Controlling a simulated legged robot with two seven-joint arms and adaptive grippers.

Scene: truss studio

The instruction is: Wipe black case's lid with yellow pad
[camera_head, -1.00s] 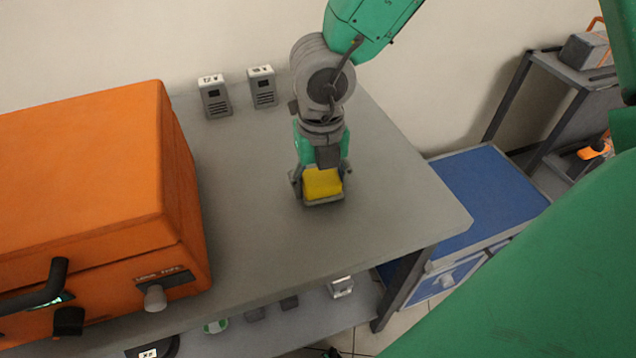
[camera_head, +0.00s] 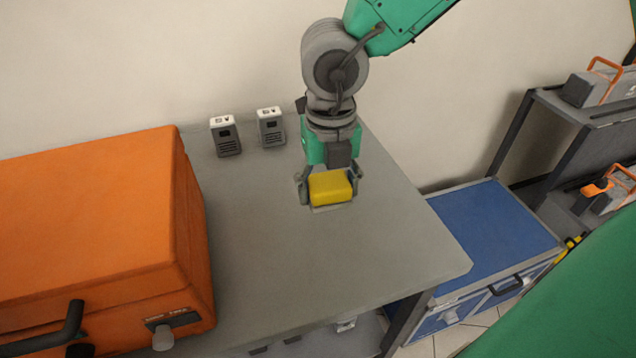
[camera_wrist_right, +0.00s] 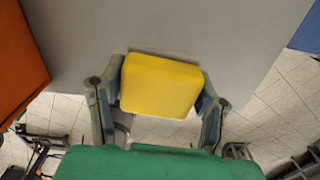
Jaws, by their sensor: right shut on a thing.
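The yellow pad (camera_head: 331,190) is a small block with rounded edges. My right gripper (camera_head: 330,182) is shut on it, with one finger at each side, and holds it above the grey table (camera_head: 270,250). In the right wrist view the pad (camera_wrist_right: 160,86) sits between the two fingers, with the grey tabletop (camera_wrist_right: 170,25) beyond it. I cannot make out a clearly black case. A dark grey case (camera_head: 588,88) with an orange handle stands on the rack at the far right. My left gripper is not in view.
A large orange box-shaped unit (camera_head: 90,220) with a black handle fills the table's left side. Two small dark devices (camera_head: 226,136) (camera_head: 271,127) stand by the wall. A blue-topped cabinet (camera_head: 490,230) is right of the table. The tabletop's middle is clear.

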